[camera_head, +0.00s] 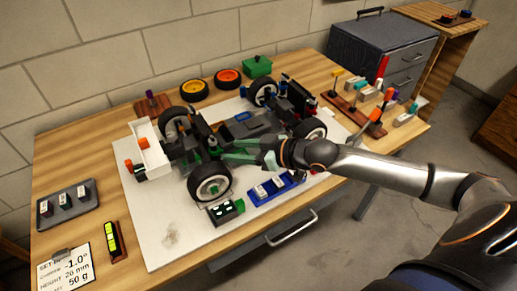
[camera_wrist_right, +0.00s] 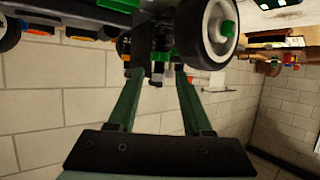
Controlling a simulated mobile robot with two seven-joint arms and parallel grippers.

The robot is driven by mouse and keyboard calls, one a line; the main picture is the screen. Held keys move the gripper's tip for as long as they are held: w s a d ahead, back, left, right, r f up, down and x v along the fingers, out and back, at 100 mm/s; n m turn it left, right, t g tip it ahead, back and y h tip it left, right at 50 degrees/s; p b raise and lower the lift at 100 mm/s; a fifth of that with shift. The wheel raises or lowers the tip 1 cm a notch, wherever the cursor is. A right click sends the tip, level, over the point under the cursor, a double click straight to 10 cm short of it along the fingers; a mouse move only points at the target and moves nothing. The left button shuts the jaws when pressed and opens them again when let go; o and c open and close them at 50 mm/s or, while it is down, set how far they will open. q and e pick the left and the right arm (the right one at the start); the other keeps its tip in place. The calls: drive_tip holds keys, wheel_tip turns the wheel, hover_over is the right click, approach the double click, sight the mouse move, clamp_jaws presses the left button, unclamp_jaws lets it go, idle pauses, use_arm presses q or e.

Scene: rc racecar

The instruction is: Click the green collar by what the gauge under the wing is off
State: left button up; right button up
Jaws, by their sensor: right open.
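The RC car (camera_head: 235,128) stands on a white board, with a white wing (camera_head: 149,152) at its left end. My right gripper (camera_head: 224,150) reaches in from the right, beside the near wheel (camera_head: 210,184) at the wing end. In the right wrist view, my right gripper (camera_wrist_right: 160,74) is open. A green collar (camera_wrist_right: 160,42) on a dark upright part lies beyond and between its fingertips; I cannot tell whether they touch. I cannot pick out or read a gauge under the wing. My left gripper is not in view.
A set-up card (camera_head: 68,272) reads -1.0°, 26 mm, 50 g. A black and yellow level (camera_head: 112,240), a grey tray (camera_head: 67,204), a blue tray (camera_head: 277,188) and a green-faced box (camera_head: 224,210) are near the car. A tool rack (camera_head: 352,112) stands right. The board's front left is clear.

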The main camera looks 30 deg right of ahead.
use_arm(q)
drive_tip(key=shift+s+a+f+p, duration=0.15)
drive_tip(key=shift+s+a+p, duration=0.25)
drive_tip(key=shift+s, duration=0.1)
use_arm(e)
drive_tip(key=v, duration=0.7)
drive_tip(key=shift+s, duration=0.15)
drive_tip(key=shift+d, duration=0.1)
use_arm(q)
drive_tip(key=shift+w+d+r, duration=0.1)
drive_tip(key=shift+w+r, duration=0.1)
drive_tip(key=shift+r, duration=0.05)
